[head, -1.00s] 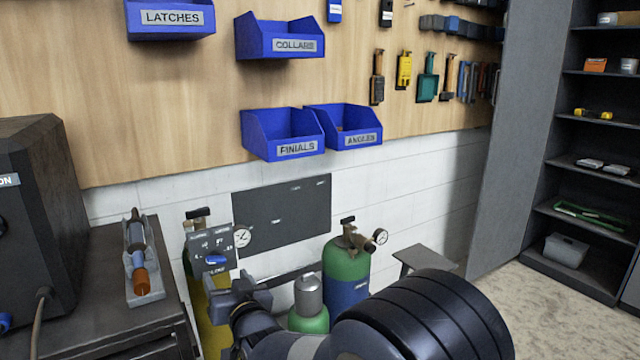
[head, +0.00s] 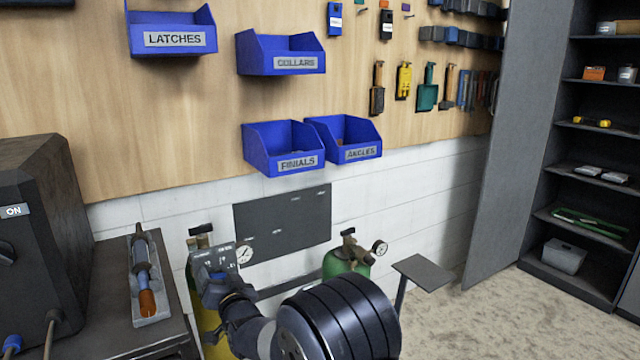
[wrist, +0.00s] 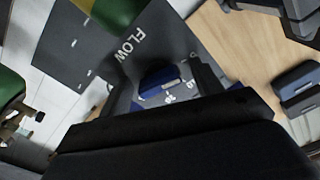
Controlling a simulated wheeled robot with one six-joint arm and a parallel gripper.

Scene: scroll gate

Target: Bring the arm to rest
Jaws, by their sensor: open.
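My gripper (wrist: 165,85) is open in the wrist view, its two dark fingers on either side of a blue knob (wrist: 155,77). The knob sits on a grey panel marked FLOW (wrist: 130,60), with small scale marks beside it. I cannot tell whether the fingers touch the knob. In the head view my gripper (head: 216,284) is in front of the lower part of the grey panel (head: 210,258) at the gas cylinders and covers most of the knob. My arm reaches up to it from the lower middle.
A green cylinder (head: 345,262) with a gauge (head: 379,247) stands right of the panel, partly behind my arm. A bench (head: 105,300) with a torch-like tool (head: 143,272) is at the left. Blue bins (head: 284,150) hang above. Floor (head: 470,315) is free at the right.

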